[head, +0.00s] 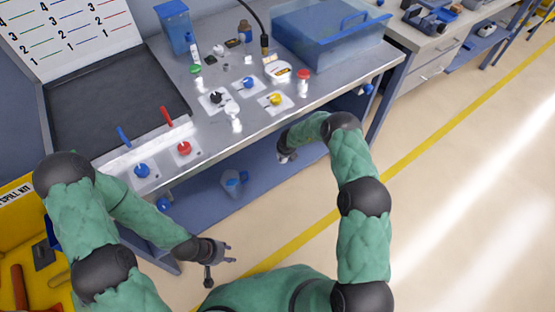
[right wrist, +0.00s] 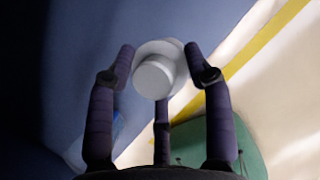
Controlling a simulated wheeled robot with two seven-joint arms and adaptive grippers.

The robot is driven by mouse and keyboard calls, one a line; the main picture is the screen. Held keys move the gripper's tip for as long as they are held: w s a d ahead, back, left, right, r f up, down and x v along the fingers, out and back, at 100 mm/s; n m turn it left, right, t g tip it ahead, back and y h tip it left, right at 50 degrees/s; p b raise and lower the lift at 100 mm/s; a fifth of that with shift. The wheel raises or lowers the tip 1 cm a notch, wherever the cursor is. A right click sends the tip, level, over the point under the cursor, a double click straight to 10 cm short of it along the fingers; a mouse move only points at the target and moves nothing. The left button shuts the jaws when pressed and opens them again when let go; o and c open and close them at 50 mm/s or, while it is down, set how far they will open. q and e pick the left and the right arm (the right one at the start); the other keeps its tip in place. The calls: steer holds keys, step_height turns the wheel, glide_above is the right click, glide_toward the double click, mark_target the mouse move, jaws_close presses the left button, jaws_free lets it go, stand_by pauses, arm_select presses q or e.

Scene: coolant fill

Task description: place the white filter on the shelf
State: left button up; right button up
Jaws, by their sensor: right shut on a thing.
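The white filter (right wrist: 158,72) shows in the right wrist view as a round white piece between the fingertips. My right gripper (right wrist: 163,70) is shut on it. In the head view my right gripper (head: 285,157) is at the front of the bench, low beside the blue lower shelf (head: 270,180); the filter cannot be made out there. I cannot tell whether the filter touches the shelf. My left gripper (head: 222,262) is open and empty, in front of the bench, over the floor.
A translucent jug (head: 233,183) with a blue part stands on the lower shelf, left of my right gripper. The bench top (head: 335,88) above holds caps, bottles and a blue clear bin (head: 325,38). The shelf between jug and right gripper looks clear.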

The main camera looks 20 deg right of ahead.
steer(key=w+f, duration=0.1)
steer(key=w+a+f+b, duration=0.1)
steer(key=f+b, duration=0.1)
steer(key=f, duration=0.1)
steer(key=shift+w+a, duration=0.4)
step_height(320, 180, down, 3)
steer(key=shift+f+b, duration=0.1)
steer(key=shift+b, duration=0.6)
steer(key=o, duration=1.2)
